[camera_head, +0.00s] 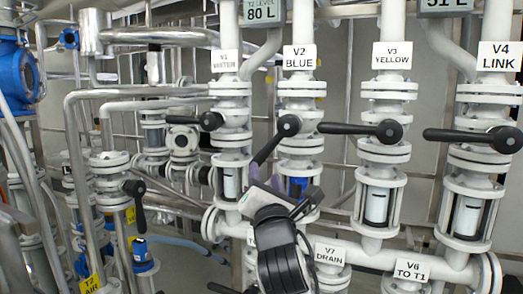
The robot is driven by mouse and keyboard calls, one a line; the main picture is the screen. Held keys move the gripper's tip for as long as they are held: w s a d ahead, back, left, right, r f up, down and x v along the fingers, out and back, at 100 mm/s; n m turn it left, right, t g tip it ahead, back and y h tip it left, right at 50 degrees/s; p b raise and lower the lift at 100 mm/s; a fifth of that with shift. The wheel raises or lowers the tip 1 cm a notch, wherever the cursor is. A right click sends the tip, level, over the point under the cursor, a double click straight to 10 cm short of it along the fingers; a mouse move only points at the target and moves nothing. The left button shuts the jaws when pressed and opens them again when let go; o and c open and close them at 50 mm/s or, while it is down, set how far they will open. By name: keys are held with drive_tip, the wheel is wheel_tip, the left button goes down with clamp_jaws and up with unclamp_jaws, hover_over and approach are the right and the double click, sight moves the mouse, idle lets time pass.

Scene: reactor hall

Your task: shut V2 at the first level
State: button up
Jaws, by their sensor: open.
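The V2 valve is in the upper middle, marked by a white V2 BLUE label (299,57) on its white pipe. Its black lever (270,148) slants down and left from a round hub (289,125). My gripper (262,180) is open at the lower end of this lever, coming up from below. I cannot tell whether the fingers touch the lever. My wrist hides part of the pipework below. A display (263,11) above V2 reads 80 L; its top line is cut off.
The V1 lever (184,119), V3 lever (345,128) and V4 lever (455,135) lie about level, pointing left. Sight glasses sit below the valves, with blue (297,187) under V2. A lower pipe carries V7 DRAIN (329,254) and V6 TO T1 (412,268) labels.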

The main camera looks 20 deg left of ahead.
sight(261, 152)
drive_tip(key=p+x, duration=0.3)
drive_tip(key=x, duration=0.7)
drive_tip(key=shift+w+r, duration=0.1)
clamp_jaws()
